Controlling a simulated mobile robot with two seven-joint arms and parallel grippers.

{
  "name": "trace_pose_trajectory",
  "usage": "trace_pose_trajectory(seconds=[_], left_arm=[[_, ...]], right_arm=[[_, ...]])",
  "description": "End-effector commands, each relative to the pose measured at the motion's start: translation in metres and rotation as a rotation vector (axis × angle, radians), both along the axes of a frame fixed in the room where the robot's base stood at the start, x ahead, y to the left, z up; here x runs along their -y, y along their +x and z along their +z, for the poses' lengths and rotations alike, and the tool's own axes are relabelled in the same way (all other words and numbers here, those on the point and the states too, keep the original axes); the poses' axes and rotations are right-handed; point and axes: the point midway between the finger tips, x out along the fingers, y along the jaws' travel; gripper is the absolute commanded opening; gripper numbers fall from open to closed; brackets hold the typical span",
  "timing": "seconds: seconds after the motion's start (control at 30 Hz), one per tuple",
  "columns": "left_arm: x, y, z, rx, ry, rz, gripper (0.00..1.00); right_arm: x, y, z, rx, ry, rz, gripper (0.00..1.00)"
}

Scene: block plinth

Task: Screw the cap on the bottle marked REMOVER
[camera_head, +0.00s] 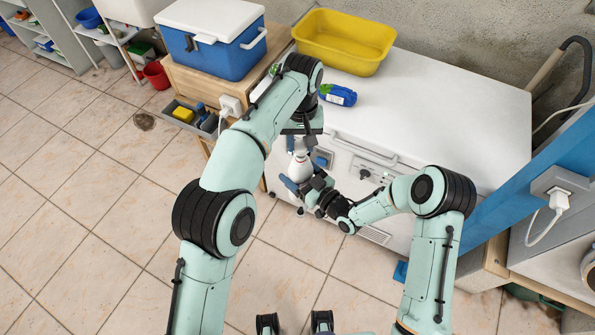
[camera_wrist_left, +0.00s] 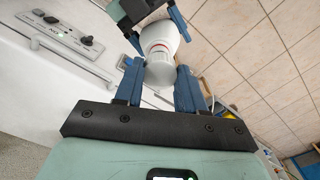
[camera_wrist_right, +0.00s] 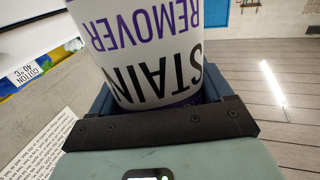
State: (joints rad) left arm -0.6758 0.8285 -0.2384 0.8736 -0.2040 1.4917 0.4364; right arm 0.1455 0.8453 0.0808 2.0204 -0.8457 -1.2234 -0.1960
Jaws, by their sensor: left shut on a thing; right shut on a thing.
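The white bottle (camera_head: 299,169) is held in the air in front of the white chest-like appliance. In the right wrist view its label (camera_wrist_right: 145,45) reads STAIN REMOVER, upside down in that picture. My right gripper (camera_head: 300,184) is shut around the bottle's body. My left gripper (camera_head: 299,145) is above it, shut on a pale grey-white cap (camera_wrist_left: 158,75). In the left wrist view the cap is in line with the bottle's neck end, by a red ring (camera_wrist_left: 160,47). The cap appears to meet the bottle; I cannot tell how far it is threaded.
The white appliance (camera_head: 450,105) carries a yellow basin (camera_head: 344,45) and a blue pack (camera_head: 338,95). A blue and white cooler (camera_head: 213,40) stands on a wooden cabinet at its left. The tiled floor at left is mostly clear.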

Motion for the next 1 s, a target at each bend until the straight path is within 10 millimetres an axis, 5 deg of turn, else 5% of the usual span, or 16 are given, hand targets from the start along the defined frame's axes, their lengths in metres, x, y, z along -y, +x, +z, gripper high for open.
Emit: trace_pose_trajectory(seconds=[1.0], left_arm=[[0.001, -0.002, -0.018, 0.001, 0.001, 0.0, 0.11]], right_arm=[[0.0, 0.0, 0.001, 0.002, 0.001, 0.0, 0.25]])
